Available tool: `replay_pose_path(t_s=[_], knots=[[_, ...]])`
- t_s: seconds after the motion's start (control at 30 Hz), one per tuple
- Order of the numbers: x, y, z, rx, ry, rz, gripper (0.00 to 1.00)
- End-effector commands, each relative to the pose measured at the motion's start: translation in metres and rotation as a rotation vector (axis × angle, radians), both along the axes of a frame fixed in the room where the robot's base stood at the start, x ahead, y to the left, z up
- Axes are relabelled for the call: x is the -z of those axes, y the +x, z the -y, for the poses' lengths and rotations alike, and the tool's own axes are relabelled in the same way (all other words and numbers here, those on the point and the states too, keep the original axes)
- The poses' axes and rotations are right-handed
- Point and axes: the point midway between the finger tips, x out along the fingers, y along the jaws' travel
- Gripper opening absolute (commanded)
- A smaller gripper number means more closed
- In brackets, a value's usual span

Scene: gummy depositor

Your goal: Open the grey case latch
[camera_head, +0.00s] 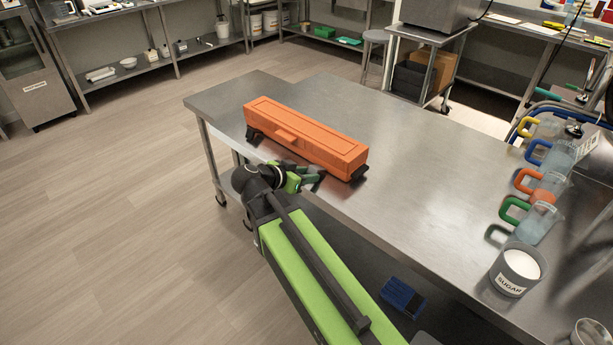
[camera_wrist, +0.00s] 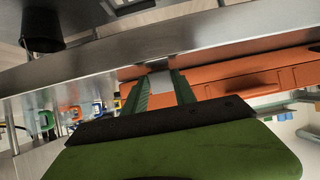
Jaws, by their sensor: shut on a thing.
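A long orange case (camera_head: 305,132) lies closed on the steel table, with a handle on its near side. It also shows in the wrist view (camera_wrist: 245,84). My gripper (camera_head: 318,176) is at the case's near side, right of the handle, low by the table edge. In the wrist view the green fingers of my gripper (camera_wrist: 161,88) are closed on both sides of a small grey latch (camera_wrist: 159,80) on the case front. In the head view the latch is hidden behind my gripper.
The steel table (camera_head: 420,150) has clear room right of the case. Jugs with coloured handles (camera_head: 530,205) and a sugar tub (camera_head: 516,270) stand along its right side. A blue box (camera_head: 402,298) lies below the table's near edge.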

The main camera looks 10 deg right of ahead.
Motion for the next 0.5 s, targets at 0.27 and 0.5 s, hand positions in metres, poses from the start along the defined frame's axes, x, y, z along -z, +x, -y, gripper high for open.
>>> replay_pose_path(t_s=[0.27,0.5], knots=[[-0.0009,0.0005,0.0002,-0.001,-0.002,0.001,0.43],[-0.0006,0.0004,-0.0001,-0.001,-0.001,0.000,0.55]])
